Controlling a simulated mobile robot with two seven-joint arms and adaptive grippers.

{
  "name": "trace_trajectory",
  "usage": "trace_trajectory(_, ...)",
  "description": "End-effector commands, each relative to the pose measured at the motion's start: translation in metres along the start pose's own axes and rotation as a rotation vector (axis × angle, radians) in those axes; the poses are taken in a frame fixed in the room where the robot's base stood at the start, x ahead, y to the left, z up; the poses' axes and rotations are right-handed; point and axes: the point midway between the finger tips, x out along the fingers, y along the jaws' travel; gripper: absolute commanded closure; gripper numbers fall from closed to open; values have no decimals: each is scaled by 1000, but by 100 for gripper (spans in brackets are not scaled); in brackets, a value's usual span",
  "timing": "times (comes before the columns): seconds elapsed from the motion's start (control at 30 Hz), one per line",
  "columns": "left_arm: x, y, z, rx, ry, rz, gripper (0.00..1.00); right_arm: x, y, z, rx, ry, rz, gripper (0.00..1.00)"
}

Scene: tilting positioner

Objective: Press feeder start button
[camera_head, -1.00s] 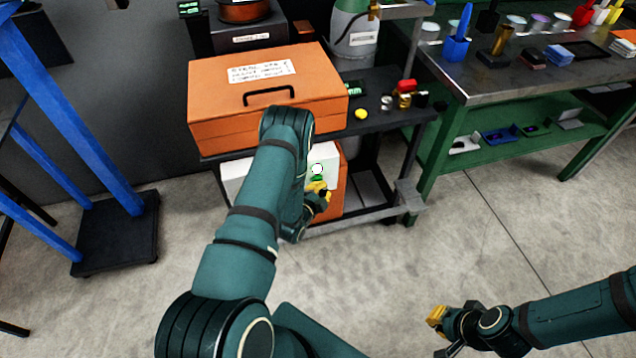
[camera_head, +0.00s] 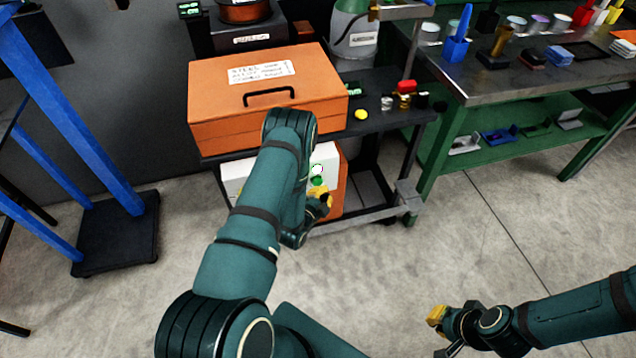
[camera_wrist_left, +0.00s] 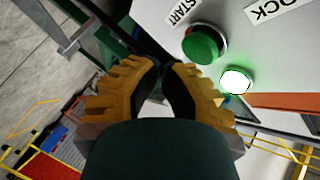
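The green start button (camera_head: 317,181) is on the front of a white box (camera_head: 238,174) under the dark bench. In the left wrist view the round green button (camera_wrist_left: 204,44) sits beside a START label (camera_wrist_left: 186,12). A bright white round light (camera_wrist_left: 236,80) is next to it. My left gripper (camera_head: 320,198) is just below the button in the head view, apart from it. Its yellow fingertips (camera_wrist_left: 162,66) come together with almost no gap and hold nothing visible. My right gripper (camera_head: 440,332) hangs over the floor at lower right, partly seen.
An orange case (camera_head: 268,105) lies on the dark bench (camera_head: 375,125) above the white box. An orange panel (camera_head: 334,190) adjoins the box. A green workbench (camera_head: 480,85) stands right, a blue frame (camera_head: 75,110) left. The floor between is clear.

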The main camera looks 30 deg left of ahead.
Motion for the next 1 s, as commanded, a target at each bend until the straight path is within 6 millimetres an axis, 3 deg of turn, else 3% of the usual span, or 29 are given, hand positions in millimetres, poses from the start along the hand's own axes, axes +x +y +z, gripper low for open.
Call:
trace_trajectory(0.63, -32, 23, -23, -2, 0, 0, 100, -9, -4, -1, 0, 0, 0, 100)
trace_trajectory(1.0, -35, 25, -25, 0, -1, 0, 100, -9, -4, -1, 0, 0, 0, 100)
